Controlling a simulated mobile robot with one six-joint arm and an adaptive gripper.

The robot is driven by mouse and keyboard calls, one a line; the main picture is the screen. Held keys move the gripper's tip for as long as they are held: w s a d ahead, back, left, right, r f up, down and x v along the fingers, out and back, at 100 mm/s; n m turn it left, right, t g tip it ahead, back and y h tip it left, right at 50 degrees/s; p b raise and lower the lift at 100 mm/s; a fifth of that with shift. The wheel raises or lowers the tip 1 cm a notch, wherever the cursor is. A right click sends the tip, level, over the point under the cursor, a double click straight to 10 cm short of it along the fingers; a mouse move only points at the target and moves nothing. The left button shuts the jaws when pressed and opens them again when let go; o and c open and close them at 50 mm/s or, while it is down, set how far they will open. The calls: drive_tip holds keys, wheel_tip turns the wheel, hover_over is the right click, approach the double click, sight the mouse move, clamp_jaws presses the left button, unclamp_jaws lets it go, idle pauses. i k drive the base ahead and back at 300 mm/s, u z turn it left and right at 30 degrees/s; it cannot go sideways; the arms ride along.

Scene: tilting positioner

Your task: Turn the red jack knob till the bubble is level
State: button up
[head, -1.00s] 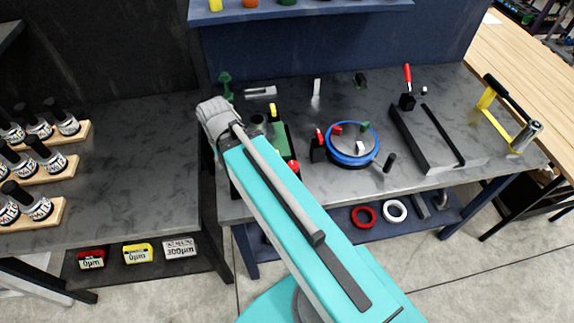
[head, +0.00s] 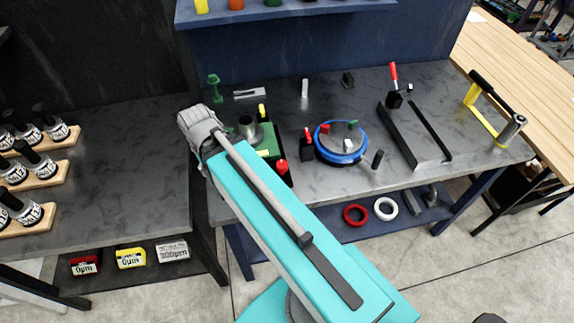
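A green tilting positioner (head: 271,141) stands on the dark bench, partly hidden behind my arm. It carries a grey cylinder (head: 250,129) and a small yellow-green patch (head: 263,153), which may be the level vial. No bubble can be made out at this size. A red knob (head: 281,167) sits at its front right corner, just right of my arm. A yellow knob (head: 262,111) sits at its back. My teal arm crosses in front, with its grey joint at the positioner's left. My gripper cannot be seen.
A blue-ringed round fixture (head: 341,157) with coloured knobs and a red-handled clamp (head: 308,139) stand right of the positioner. A dark angled rail (head: 411,137) and a yellow frame (head: 484,120) are further right. A blue shelf (head: 285,12) overhangs the back.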

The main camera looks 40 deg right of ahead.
sight(282, 165)
drive_tip(key=k, duration=1.65)
drive_tip(key=z, duration=0.8)
drive_tip(key=i, duration=1)
